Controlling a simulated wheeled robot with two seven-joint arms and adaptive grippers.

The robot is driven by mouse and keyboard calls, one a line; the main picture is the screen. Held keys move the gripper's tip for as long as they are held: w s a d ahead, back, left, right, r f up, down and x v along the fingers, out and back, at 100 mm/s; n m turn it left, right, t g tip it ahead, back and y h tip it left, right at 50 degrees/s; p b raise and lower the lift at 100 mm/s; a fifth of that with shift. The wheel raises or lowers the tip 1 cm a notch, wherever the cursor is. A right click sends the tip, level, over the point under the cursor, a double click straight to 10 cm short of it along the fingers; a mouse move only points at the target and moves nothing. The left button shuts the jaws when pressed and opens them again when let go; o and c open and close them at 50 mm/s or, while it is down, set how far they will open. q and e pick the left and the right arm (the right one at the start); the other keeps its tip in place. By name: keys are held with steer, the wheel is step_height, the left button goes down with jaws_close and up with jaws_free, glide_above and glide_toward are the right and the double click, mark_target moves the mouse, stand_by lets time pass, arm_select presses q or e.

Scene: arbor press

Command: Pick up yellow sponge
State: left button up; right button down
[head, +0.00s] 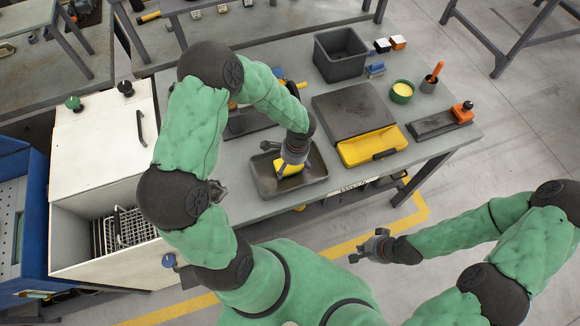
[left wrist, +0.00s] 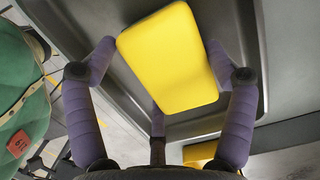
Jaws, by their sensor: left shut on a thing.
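The yellow sponge (head: 290,169) is at the dark grey tray (head: 262,186) on the workbench, partly covered by my left gripper (head: 288,163). In the left wrist view the sponge (left wrist: 172,58) is a plain yellow block lying tilted between the purple-padded fingers of my left gripper (left wrist: 162,62), which is shut on it. The tray fills the background behind it. I cannot tell whether the sponge still touches the tray floor. My right gripper (head: 371,248) is away from the bench, low over the floor in front, and looks empty; its finger opening is unclear.
A white cabinet (head: 103,150) with a wire rack stands left. Floor in front is open.

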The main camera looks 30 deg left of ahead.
arm_select(q)
steer(key=s+r+p, duration=0.1)
steer(key=s+r, duration=1.1)
steer(key=s, duration=0.2)
steer(key=shift+a+p, duration=0.35)
steer(key=shift+p, duration=0.05)
steer(key=shift+o, duration=1.3)
steer(key=c, duration=0.3)
steer(key=shift+c, duration=0.3)
steer(key=shift+f, duration=0.1)
